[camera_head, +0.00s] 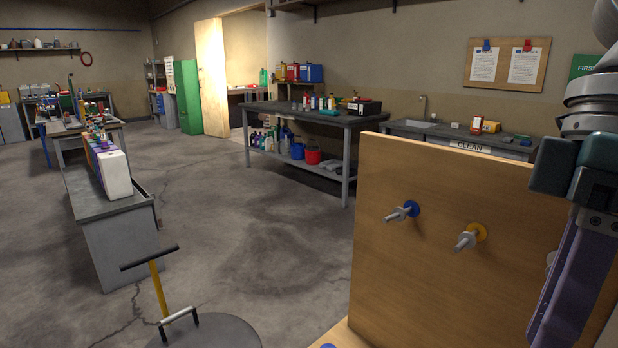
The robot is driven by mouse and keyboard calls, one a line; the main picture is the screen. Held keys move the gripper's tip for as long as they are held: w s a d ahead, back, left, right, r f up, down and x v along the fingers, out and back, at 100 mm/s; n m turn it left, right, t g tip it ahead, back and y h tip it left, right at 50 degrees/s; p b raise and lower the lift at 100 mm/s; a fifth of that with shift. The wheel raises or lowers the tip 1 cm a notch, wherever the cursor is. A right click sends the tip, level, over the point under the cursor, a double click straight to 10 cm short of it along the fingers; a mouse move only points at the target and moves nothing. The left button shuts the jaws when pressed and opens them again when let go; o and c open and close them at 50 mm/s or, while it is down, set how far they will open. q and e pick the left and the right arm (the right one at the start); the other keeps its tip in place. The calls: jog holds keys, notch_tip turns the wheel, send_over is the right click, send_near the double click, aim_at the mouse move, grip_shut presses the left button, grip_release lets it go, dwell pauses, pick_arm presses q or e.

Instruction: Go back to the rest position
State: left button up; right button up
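My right arm comes down from the top right corner. My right gripper (568,280), with a teal body and a long purple part, hangs in front of the right side of an upright wooden board (450,285). Its lower end runs toward the bottom edge, and I cannot tell whether it is open or shut. My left gripper is out of view. The board carries two grey pegs, one at a blue ring (412,208) and one at a yellow ring (477,231).
A round grey drum top (215,335) stands at the bottom, beside a yellow rod with a dark T-handle (150,258). A grey bench (115,235) is at left; a workbench (345,120) stands behind. The floor (255,240) between is clear.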

jog(key=s+a+f+m+t+y, duration=0.1)
jog(key=s+a+f+t, duration=0.3)
jog(key=a+f, duration=0.45)
jog(key=s+d+f+m+t+h, duration=0.2)
jog(key=s+d+f+m+h, duration=0.15)
jog(key=s+d+m, duration=0.4)
notch_tip(320, 180, up, 35)
jog(key=d+n+p, duration=0.1)
jog(key=d+p, duration=0.1)
jog(key=p, duration=3.3)
jog(key=shift+s, duration=0.35)
